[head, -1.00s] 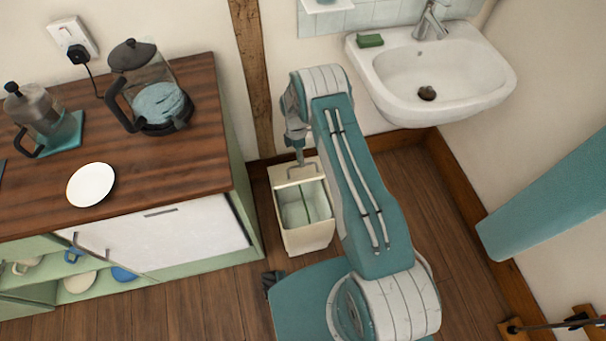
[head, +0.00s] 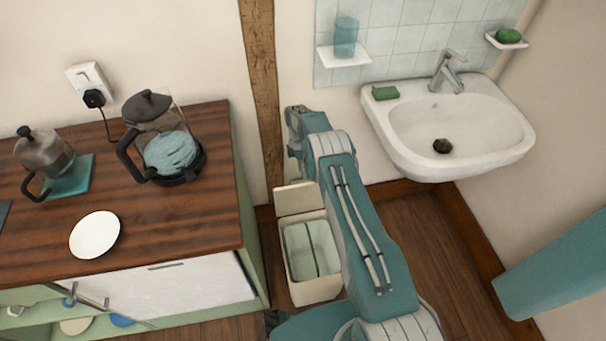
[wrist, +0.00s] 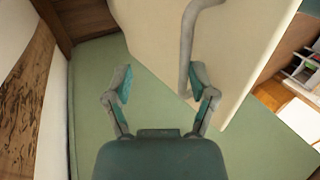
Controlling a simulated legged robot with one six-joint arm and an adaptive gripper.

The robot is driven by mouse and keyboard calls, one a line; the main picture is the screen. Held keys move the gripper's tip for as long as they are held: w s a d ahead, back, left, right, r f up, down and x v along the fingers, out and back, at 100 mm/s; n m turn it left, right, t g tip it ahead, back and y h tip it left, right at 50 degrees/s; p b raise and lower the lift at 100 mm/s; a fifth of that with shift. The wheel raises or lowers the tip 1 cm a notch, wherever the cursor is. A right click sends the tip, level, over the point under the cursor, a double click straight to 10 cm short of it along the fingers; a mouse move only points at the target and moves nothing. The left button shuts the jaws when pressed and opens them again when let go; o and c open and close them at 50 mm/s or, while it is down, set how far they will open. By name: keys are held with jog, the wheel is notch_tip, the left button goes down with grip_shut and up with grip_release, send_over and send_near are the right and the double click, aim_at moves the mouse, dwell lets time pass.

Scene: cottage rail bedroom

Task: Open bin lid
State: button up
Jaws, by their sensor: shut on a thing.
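The cream bin (head: 316,288) stands on the floor between the cabinet and my arm. Its lid (head: 298,199) is raised and tilted up at the back. The mouth is open and shows a pale inside with a green divider. In the wrist view the lid is a big cream panel (wrist: 245,55) with a grey bar handle (wrist: 187,45). My gripper (wrist: 160,82) is at the handle, whose lower end meets the right finger. The fingers stand apart, with the handle the only thing at them.
A cabinet with a wooden top (head: 190,225) stands left of the bin and holds a glass jug (head: 150,110) and a white plate (head: 95,234). A white sink (head: 450,125) is on the wall to the right. A wooden post (head: 262,90) rises behind the bin.

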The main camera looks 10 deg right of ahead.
jog(key=shift+o, duration=0.5)
jog(key=shift+w+d+f, duration=0.1)
jog(key=shift+f, duration=0.6)
jog(key=o, duration=0.8)
jog(key=shift+c, duration=1.4)
jog(key=shift+o, duration=0.2)
jog(key=shift+w, duration=0.1)
notch_tip(320, 180, up, 10)
jog(key=shift+w+r, duration=0.1)
jog(key=shift+w, duration=0.05)
jog(key=shift+c, duration=0.7)
